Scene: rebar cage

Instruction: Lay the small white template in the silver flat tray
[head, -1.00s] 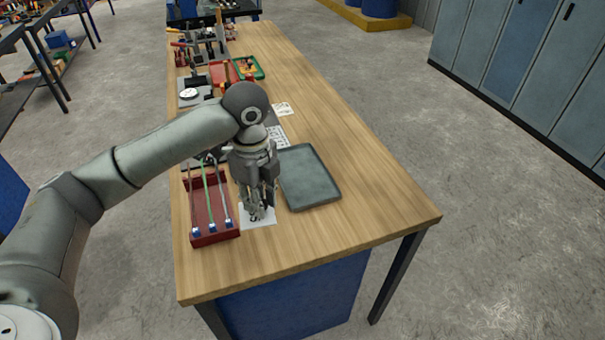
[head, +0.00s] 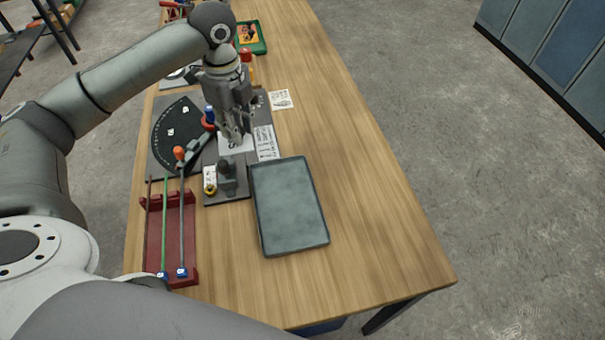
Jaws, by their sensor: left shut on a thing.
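The small white template (head: 236,145) is at the fingertips of my left gripper (head: 234,132), partly hidden by the fingers. My left gripper is shut on it, fingers pointing down, over the dark bending device. The silver flat tray (head: 290,206) lies on the wooden table, empty, below and to the right of the gripper in the picture. The template is apart from the tray. My right gripper is out of view.
A red rack (head: 190,240) with rods stands left of the tray. A dark bending device (head: 170,128) with a lever is behind it. A printed card (head: 265,142) and a smaller card (head: 281,99) lie behind the tray. The table right of the tray is clear.

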